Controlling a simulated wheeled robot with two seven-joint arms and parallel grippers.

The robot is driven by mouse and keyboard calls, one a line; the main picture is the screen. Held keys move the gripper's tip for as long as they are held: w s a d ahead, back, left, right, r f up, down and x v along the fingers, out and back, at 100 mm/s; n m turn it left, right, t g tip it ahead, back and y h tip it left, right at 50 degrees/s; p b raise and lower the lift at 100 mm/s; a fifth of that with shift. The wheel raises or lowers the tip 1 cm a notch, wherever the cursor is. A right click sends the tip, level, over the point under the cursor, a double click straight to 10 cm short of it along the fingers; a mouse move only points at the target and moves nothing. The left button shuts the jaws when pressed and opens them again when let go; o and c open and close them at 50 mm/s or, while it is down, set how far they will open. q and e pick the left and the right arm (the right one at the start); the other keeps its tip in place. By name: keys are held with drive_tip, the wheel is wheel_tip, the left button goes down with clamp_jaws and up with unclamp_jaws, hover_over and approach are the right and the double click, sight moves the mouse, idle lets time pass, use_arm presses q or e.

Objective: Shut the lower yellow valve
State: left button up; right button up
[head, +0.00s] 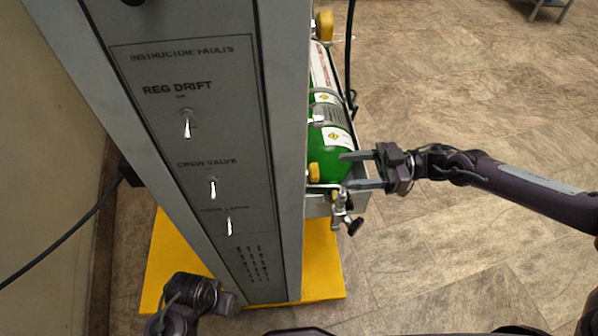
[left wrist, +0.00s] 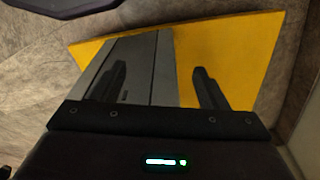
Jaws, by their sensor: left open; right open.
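The lower yellow valve (head: 313,172) is a small yellow handle at the near end of a green cylinder (head: 336,140), beside the right edge of the grey panel cabinet (head: 281,150). My right gripper (head: 347,171) comes in from the right. Its two fingers are apart and point left at the lower valve, with a small gap between the fingertips and the handle. Nothing is held in it. My left gripper (left wrist: 158,75) is open and empty above the yellow base (left wrist: 225,50). In the head view its arm is low, by the cabinet's foot.
An upper yellow valve (head: 324,26) sits at the cylinder's far end. A metal fitting with a black knob (head: 355,226) hangs just below the right gripper. The panel carries toggle switches (head: 213,187). A black cable runs at left. Open tiled floor lies to the right.

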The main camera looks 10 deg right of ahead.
sight(313, 173)
use_arm(q)
drive_tip(key=shift+w+f, duration=0.1)
drive_tip(key=shift+f, duration=0.55)
use_arm(e)
drive_tip(key=a, duration=0.7)
drive_tip(key=shift+a, duration=0.2)
drive_tip(key=c, duration=1)
use_arm(q)
wheel_tip(313, 173, down, 12)
drive_tip(key=s+a+p, duration=0.2)
drive_tip(key=p, duration=0.2)
drive_tip(key=shift+a+r+n+t, duration=0.15)
drive_tip(key=shift+r+n+t, duration=0.15)
drive_tip(key=shift+t, duration=0.1)
use_arm(e)
drive_tip(key=shift+s+m, duration=0.1)
drive_tip(key=shift+m, duration=3.4)
drive_tip(key=o, duration=1)
